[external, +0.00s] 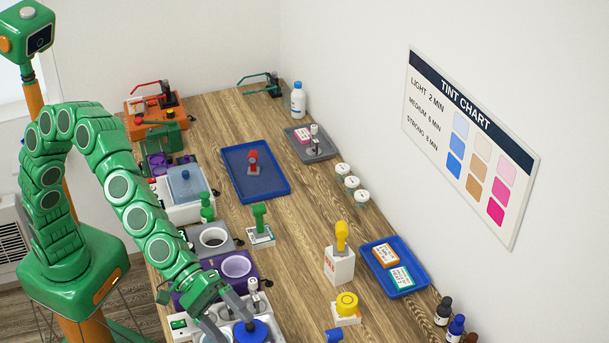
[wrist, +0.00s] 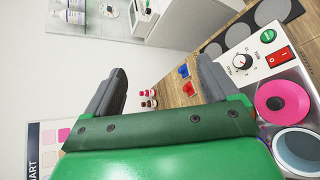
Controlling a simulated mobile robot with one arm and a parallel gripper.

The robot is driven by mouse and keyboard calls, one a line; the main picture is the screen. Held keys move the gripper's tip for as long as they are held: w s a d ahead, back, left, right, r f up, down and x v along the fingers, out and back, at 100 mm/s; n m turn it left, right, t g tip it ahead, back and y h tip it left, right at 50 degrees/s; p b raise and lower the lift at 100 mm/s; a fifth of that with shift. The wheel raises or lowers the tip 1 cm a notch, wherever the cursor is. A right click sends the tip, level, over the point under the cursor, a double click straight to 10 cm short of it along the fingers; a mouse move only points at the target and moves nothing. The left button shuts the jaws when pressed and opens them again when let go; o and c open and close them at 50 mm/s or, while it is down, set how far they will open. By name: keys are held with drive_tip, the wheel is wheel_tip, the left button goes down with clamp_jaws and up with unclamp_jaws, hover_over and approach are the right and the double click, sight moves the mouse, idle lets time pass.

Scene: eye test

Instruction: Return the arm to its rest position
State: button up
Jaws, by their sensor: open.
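My gripper (external: 236,328) is at the bottom of the external view, at the end of my green arm, low over the near end of the wooden bench. Its two grey fingers are apart, on the left side of a blue round knob or lid (external: 251,331); I cannot tell whether they touch it. In the wrist view the fingers of my gripper (wrist: 160,66) are spread, with nothing held between them. My arm arches up from its base at the left and reaches down to the bench.
Close to my gripper are a purple unit (external: 262,268) and a grey unit (external: 211,238) with round wells. A blue tray (external: 277,184), a yellow-topped stand (external: 339,269) and a second blue tray (external: 414,291) lie beyond. A wall with a tint chart (external: 470,140) bounds the right.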

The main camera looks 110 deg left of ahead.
drive_tip(key=s+a+f+m+g, duration=0.1)
drive_tip(key=s+f+m+g, duration=0.15)
drive_tip(key=s+m, duration=0.55)
drive_tip(key=s+f+m+g, duration=0.2)
drive_tip(key=s+m+g, duration=0.15)
drive_tip(key=s, duration=0.75)
drive_tip(key=s+a+f+m+g+y, duration=0.2)
drive_tip(key=s+a+f+m, duration=0.15)
drive_tip(key=s+a, duration=0.55)
drive_tip(key=s+a+f+m+g+y, duration=0.25)
drive_tip(key=s+a+m, duration=0.2)
drive_tip(key=s, duration=0.75)
drive_tip(key=s+a+g, duration=0.2)
drive_tip(key=s+g, duration=0.1)
drive_tip(key=s, duration=1.1)
drive_tip(key=shift+r+m, duration=0.25)
drive_tip(key=shift+m, duration=0.1)
drive_tip(key=shift+s+g, duration=0.1)
drive_tip(key=shift+g, duration=0.15)
